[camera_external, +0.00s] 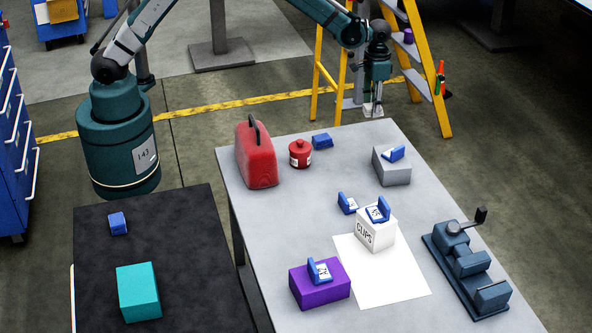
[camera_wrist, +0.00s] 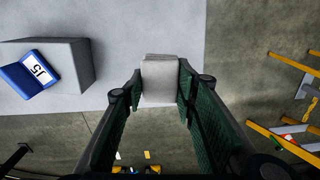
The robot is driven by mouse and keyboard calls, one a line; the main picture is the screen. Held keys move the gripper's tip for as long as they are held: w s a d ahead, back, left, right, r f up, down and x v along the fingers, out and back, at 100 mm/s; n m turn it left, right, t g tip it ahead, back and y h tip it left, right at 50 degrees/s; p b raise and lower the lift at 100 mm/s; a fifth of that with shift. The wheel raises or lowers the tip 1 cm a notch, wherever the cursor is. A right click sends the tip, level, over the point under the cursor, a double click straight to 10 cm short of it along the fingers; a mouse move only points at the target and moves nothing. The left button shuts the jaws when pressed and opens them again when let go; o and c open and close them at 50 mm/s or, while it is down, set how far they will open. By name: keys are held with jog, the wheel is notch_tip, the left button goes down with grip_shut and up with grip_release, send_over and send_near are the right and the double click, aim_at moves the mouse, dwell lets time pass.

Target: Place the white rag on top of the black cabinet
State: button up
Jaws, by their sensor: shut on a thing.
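My gripper (camera_external: 373,96) is above the far edge of the grey table and points down. It is shut on the white rag (camera_external: 372,111), which shows as a small pale piece under the fingers. In the wrist view the rag (camera_wrist: 160,78) is a folded, light grey-white block between the two green-and-black fingers (camera_wrist: 160,90). The black cabinet (camera_external: 190,235) appears to be the dark flat top at the lower left, well away from my gripper. A teal box (camera_external: 138,291) and a small blue block (camera_external: 118,223) sit on it.
The grey table (camera_external: 225,170) holds a red jerrycan (camera_external: 257,155), red canister (camera_external: 300,153), blue clips, grey box (camera_external: 391,167), white CLIPS box (camera_external: 375,229), purple box (camera_external: 320,287) and vise (camera_external: 468,265). A yellow ladder (camera_external: 425,70) stands behind. The black top's middle is bare.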

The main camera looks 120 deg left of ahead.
jog(key=shift+d, duration=0.1)
dwell(0.3)
jog(key=w+d+r+m+p, duration=0.15)
jog(key=d+m, duration=0.25)
jog(key=d, duration=2)
jog(key=w+d+r+m+p, duration=0.15)
jog(key=d+m, duration=0.25)
jog(key=d, duration=2)
notch_tip(320, 180, up, 3)
jog(key=m+p, duration=0.2)
jog(key=m, duration=0.7)
send_over(180, 259)
jog(key=shift+r, duration=0.15)
jog(key=shift+f, duration=2.95)
jog(key=shift+f, duration=0.15)
